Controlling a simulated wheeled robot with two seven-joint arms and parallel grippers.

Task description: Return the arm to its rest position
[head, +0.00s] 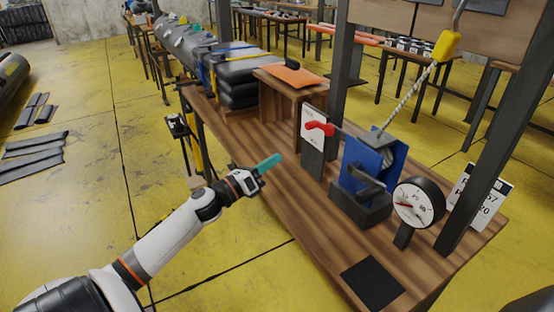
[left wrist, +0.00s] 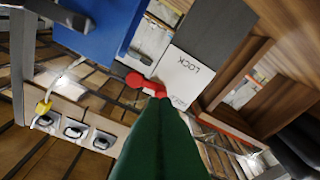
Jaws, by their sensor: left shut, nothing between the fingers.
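My left arm reaches in from the lower left in the head view. Its gripper (head: 268,163) has teal fingers, shut and empty, above the left edge of the wooden bench (head: 285,222). In the left wrist view the closed green fingers (left wrist: 162,125) fill the lower middle. A red lever handle (head: 320,128) stands beyond the fingertips, on a post with a white card. It also shows in the left wrist view (left wrist: 145,84), just past the fingertips in the picture. The fingers look apart from it in the head view. My right gripper is not in view.
A blue clamp-like device (head: 372,165) and a round gauge (head: 418,203) stand on the bench. A wooden box (head: 292,95) and stacked grey rolls (head: 235,75) sit at its far end. A black square pad (head: 372,283) lies near the front. Yellow floor left is mostly open.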

